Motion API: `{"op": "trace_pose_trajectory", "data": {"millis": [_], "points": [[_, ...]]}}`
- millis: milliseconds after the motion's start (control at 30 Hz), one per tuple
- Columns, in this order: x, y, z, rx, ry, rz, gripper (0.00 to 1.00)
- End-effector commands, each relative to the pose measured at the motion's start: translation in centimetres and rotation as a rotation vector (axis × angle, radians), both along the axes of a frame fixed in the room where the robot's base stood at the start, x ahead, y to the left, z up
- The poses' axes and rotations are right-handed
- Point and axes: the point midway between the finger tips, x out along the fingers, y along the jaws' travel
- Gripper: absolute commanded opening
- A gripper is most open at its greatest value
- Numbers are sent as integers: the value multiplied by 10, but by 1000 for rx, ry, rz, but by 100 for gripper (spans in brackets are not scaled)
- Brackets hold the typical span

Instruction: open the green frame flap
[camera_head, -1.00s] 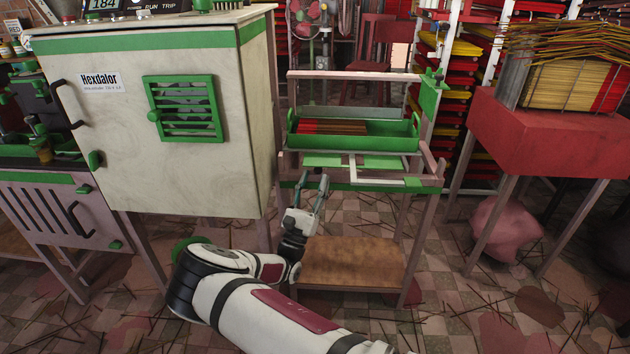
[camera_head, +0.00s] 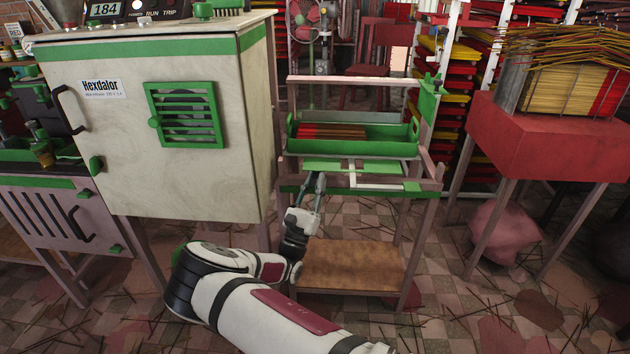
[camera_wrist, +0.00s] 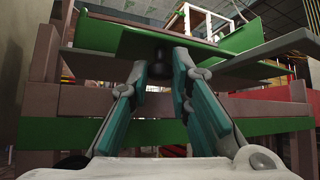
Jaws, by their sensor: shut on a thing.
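A green flap (camera_head: 323,166) lies under the green tray in the wooden stand, beside a white frame (camera_head: 372,182). In the wrist view the green flap (camera_wrist: 108,36) is seen from below, tilted, with a small dark knob (camera_wrist: 157,69) on its near edge. My gripper (camera_head: 318,180) reaches up to the stand's front from below. In the wrist view my gripper (camera_wrist: 158,64) has its teal fingers drawn together at the tips, shut on the knob. The fingertips hide part of the knob.
The green tray (camera_head: 395,143) holds incense sticks above the flap. A wooden shelf (camera_head: 350,265) is below. The cabinet (camera_head: 120,180), with a green louvred vent (camera_head: 185,115), stands left. A red stand (camera_head: 550,140) with stick bundles stands right, across a floor gap.

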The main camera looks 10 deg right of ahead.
Motion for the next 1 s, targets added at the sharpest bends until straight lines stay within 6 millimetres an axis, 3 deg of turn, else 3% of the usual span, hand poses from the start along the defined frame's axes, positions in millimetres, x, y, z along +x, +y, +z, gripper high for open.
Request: {"op": "trace_pose_trajectory", "data": {"millis": [333, 867, 900, 1000], "points": [[-5, 0, 13, 41, 125, -2, 0], [-6, 1, 11, 56, 170, -1, 0], [-6, 1, 11, 56, 170, -1, 21], [-6, 1, 11, 56, 170, -1, 39]]}}
